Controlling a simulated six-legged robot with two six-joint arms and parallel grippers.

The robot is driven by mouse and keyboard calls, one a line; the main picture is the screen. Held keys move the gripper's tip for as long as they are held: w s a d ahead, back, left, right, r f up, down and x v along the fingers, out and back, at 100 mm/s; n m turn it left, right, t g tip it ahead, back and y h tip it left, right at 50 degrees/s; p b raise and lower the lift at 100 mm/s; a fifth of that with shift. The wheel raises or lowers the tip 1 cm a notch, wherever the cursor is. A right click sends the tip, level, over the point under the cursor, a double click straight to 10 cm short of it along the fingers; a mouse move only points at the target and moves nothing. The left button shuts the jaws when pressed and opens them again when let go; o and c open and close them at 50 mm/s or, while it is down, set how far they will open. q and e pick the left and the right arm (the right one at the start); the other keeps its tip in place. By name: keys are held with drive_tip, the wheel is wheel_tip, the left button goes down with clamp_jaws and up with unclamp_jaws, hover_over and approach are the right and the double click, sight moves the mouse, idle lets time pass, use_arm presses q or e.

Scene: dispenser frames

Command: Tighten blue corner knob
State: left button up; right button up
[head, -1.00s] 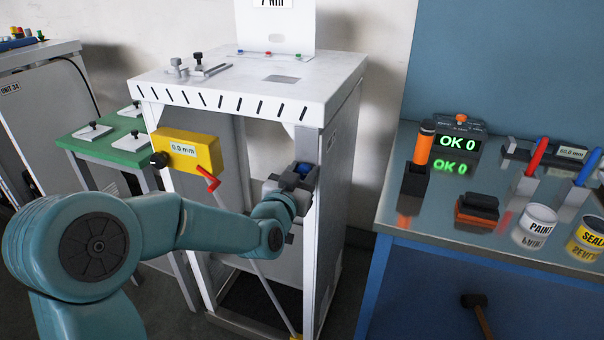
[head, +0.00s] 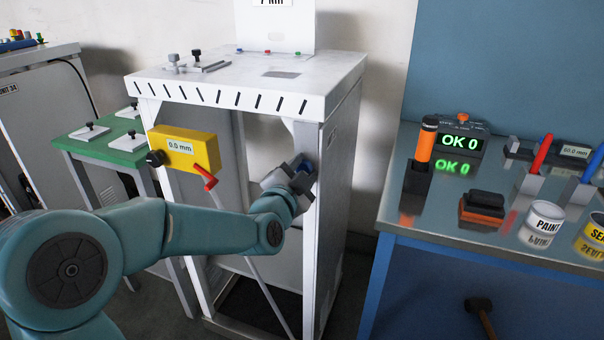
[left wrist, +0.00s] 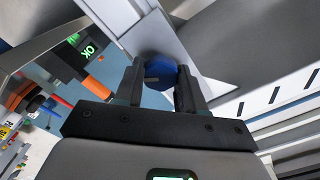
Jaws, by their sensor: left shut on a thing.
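The blue corner knob (left wrist: 161,76) sits on the corner post of the white dispenser frame (head: 345,110). In the left wrist view it is between the two fingers of my left gripper (left wrist: 160,88), which is shut on it. In the head view my left gripper (head: 302,172) is at the front right post, turned at a slant, and only a little blue of the knob shows behind it. My right gripper is not in view.
A yellow gauge box (head: 184,150) reading 0.0 mm, with a red lever (head: 205,177), is left of my gripper. A green table (head: 105,150) stands at the left. A bench (head: 385,195) with a display reading OK 0, pens and paint cans stands at the right.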

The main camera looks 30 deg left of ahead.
use_arm(q)
drive_tip(key=m, duration=0.5)
drive_tip(key=shift+m, duration=0.3)
drive_tip(key=m, duration=0.5)
drive_tip(key=shift+m, duration=0.4)
drive_tip(key=shift+f+m, duration=0.1)
drive_tip(key=shift+m, duration=0.2)
drive_tip(key=o, duration=1.1)
drive_tip(key=shift+d, duration=0.1)
drive_tip(key=shift+c, duration=0.2)
